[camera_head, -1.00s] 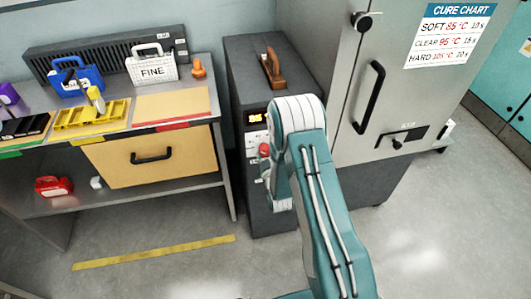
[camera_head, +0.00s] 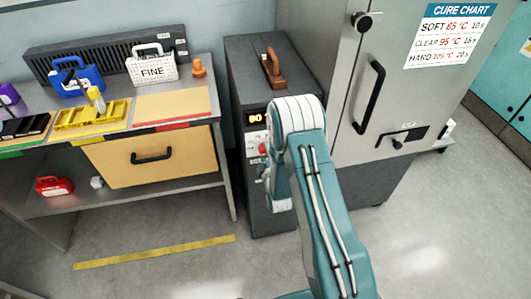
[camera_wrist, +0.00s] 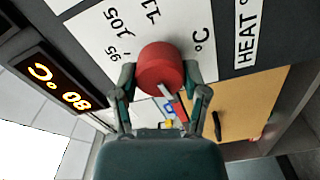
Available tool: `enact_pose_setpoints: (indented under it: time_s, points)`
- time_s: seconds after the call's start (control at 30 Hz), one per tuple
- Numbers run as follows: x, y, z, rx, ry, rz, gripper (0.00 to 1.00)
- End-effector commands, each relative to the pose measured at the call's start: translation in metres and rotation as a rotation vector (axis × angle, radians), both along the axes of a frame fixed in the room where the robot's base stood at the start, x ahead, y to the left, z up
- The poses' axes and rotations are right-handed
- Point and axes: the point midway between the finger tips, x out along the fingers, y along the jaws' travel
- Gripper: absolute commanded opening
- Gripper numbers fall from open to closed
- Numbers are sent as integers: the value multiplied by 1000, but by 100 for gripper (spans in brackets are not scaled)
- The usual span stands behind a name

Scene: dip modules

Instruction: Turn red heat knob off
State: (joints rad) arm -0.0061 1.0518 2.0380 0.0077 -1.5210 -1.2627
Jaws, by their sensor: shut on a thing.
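The red heat knob (camera_wrist: 160,65) sits on a white dial plate with printed numbers and "°C" in the wrist view. My gripper (camera_wrist: 160,88) has its two fingers on either side of the knob and is shut on it. A pale mark shows on the knob's near edge. The lit display (camera_wrist: 57,84) beside the dial reads 80 °C. In the head view the red knob (camera_head: 263,149) shows on the dark cabinet's front, beside my arm, which hides part of the panel. The display (camera_head: 255,118) is above it.
A grey oven with a black door handle (camera_head: 370,97) stands right of the dark cabinet (camera_head: 240,80). A workbench with a wooden drawer (camera_head: 150,160) stands to the left. A brown handle (camera_head: 272,68) is on the cabinet's top. The floor in front is clear.

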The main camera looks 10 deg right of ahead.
Motion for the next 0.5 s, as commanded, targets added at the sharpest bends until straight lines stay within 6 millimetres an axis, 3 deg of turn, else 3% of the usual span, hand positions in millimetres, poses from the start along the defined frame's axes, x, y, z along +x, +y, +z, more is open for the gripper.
enact_pose_setpoints:
  time_s: [0.5]
  points:
    - [0, 4, -2, -65, 5, 10, 10]
